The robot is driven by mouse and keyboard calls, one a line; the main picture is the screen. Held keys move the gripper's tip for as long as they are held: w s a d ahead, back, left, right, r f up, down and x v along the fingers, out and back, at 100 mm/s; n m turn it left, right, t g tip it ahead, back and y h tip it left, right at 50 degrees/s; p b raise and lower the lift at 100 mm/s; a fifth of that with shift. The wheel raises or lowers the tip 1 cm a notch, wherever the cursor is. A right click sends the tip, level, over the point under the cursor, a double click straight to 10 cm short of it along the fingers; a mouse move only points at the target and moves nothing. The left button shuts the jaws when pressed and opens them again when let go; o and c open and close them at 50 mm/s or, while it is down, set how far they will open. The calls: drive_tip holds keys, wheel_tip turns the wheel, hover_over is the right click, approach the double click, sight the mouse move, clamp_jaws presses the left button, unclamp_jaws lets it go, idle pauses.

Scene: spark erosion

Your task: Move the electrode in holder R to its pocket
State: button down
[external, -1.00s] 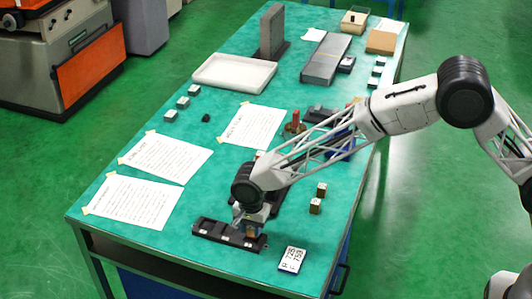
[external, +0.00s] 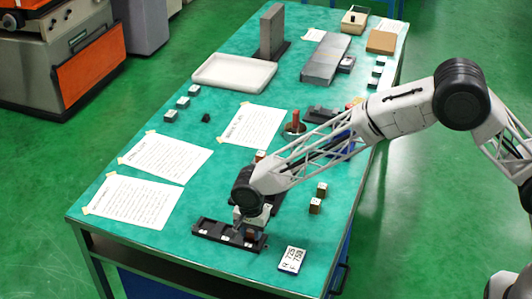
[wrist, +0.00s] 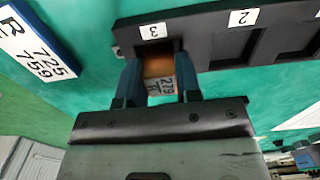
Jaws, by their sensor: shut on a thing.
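My gripper (wrist: 160,84) is shut on a small electrode (wrist: 159,68) with a copper-coloured body and a pale marked face, partly legible as "219". In the wrist view the electrode is at the opening of the pocket labelled 3 in the black rack (wrist: 205,32). How deep it sits there I cannot tell. In the external view the rack (external: 212,229) lies near the table's front edge, with my gripper (external: 247,229) over its right end. A plate (external: 292,259) marked R with 725 and 759 lies right of the rack; it also shows in the wrist view (wrist: 38,45).
Two small brown blocks (external: 315,206) stand right of my gripper. Taped paper sheets (external: 128,201) cover the left side. A white tray (external: 234,72) and grey blocks (external: 325,58) are farther back. Bare table lies between the rack and the sheets.

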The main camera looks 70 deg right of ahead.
drive_tip(key=shift+f, duration=0.2)
idle(0.3)
drive_tip(key=c, duration=0.7)
unclamp_jaws()
drive_tip(key=shift+c, duration=0.2)
drive_tip(key=shift+r, duration=0.1)
drive_tip(key=shift+r, duration=3.8)
